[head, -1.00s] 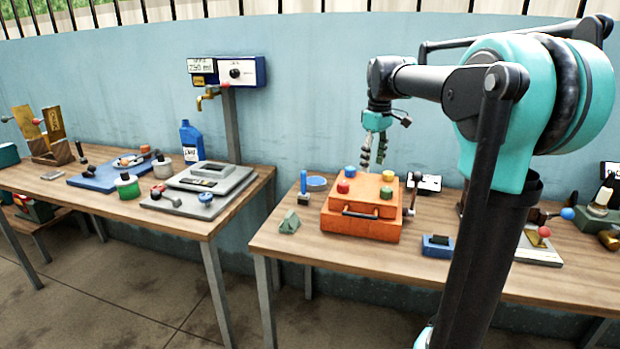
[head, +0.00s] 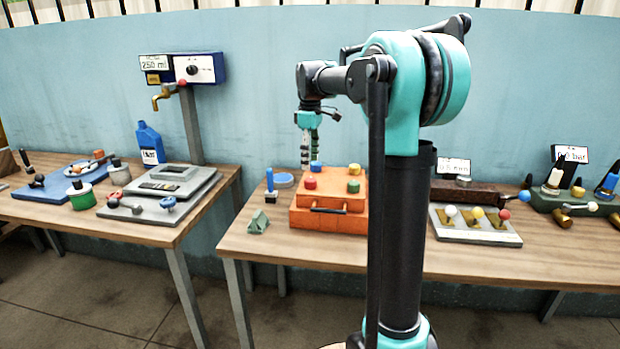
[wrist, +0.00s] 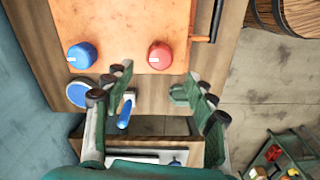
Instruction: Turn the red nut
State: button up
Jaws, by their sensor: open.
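The red nut (head: 310,183) is a round knob on the front left of the orange box's top. It also shows in the wrist view (wrist: 160,55), beyond my fingertips. A blue nut (head: 315,166) stands behind it, a yellow nut (head: 354,168) at the back right and a green nut (head: 354,186) at the front right. My gripper (head: 309,163) points down above the left side of the box. Its fingers are apart and empty in the wrist view (wrist: 152,84), with no contact seen on the red nut.
The orange box (head: 328,220) has a dark front handle. Left of it stand a blue-handled tool (head: 270,181), a blue round dish (head: 284,181) and a green wedge (head: 258,222). A lever panel (head: 475,231) lies to the right. Bare tabletop lies in front of the box.

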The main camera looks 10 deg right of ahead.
aim_at(310, 179)
notch_tip(310, 179, down, 7)
jog(key=shift+r, duration=0.1)
jog(key=shift+c, duration=0.5)
jog(key=c, duration=1.1)
jog(key=shift+o, duration=0.2)
